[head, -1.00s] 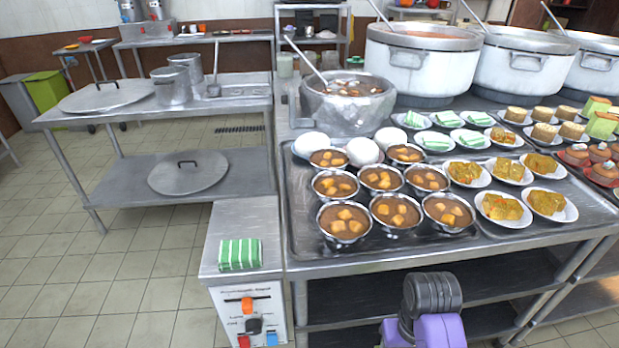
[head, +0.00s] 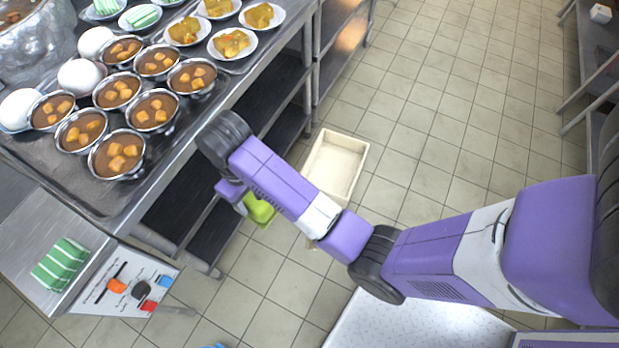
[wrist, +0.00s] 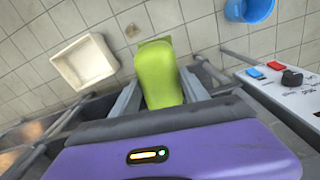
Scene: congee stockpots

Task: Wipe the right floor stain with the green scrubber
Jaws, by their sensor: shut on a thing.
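The green scrubber (wrist: 158,72) is clamped between the fingers of my gripper (wrist: 160,92) in the wrist view. In the head view its green end (head: 261,210) shows below my arm, beside the counter's lower shelves. A small brownish stain (wrist: 132,31) lies on the tiled floor in the wrist view, beyond the scrubber's tip and slightly left, apart from it. A tan patch (head: 311,244) at my arm's edge in the head view may be the same stain, mostly hidden. I cannot make out a second stain.
A cream open box (head: 348,158) stands on the floor, left of the stain in the wrist view (wrist: 84,62). A blue bucket (wrist: 250,10) is to the right. The steel counter (head: 120,205) with bowls and a control panel (head: 128,285) borders the floor. Open tiles lie around the box.

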